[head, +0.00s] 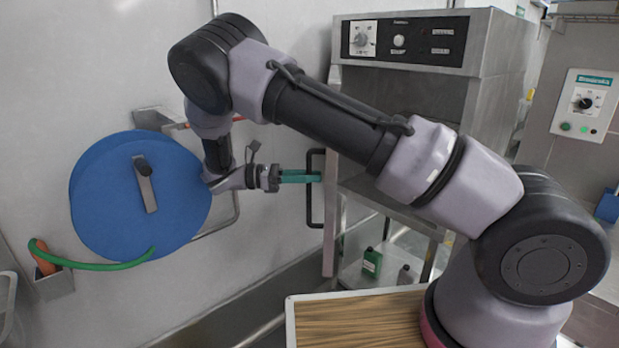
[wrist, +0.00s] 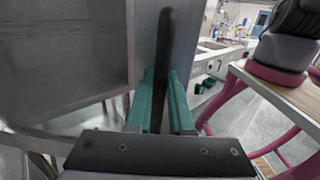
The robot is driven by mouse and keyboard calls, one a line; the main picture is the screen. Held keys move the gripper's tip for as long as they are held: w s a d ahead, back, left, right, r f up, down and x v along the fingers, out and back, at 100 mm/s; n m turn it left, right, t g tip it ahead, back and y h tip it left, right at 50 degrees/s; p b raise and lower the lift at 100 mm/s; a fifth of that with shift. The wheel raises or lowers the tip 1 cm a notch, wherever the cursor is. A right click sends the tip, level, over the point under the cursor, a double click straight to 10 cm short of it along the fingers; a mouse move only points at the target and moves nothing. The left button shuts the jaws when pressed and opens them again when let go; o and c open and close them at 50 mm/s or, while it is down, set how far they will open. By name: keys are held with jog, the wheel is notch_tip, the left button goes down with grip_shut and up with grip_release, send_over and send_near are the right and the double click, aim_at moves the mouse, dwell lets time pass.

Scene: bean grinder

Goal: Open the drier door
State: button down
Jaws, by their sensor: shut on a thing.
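The drier (head: 415,95) is a grey metal cabinet at the upper middle of the head view, with a control panel on top. Its door (head: 331,215) shows nearly edge-on as a narrow upright strip at the cabinet's left, standing out from the front. A black bar handle (head: 315,212) is on the door's left face. My gripper (head: 303,177) reaches from the left with green fingers shut on the handle. In the wrist view the handle (wrist: 166,42) runs upright between the fingers of my gripper (wrist: 161,88), against the grey door (wrist: 190,35).
A blue round hose reel (head: 105,205) with a green hose (head: 100,266) is on the left wall. A wooden tabletop (head: 355,322) is at the front. A wall control box (head: 585,105) is at right.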

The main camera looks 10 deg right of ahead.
jog(key=shift+a, duration=0.1)
jog(key=c, duration=0.8)
grip_release()
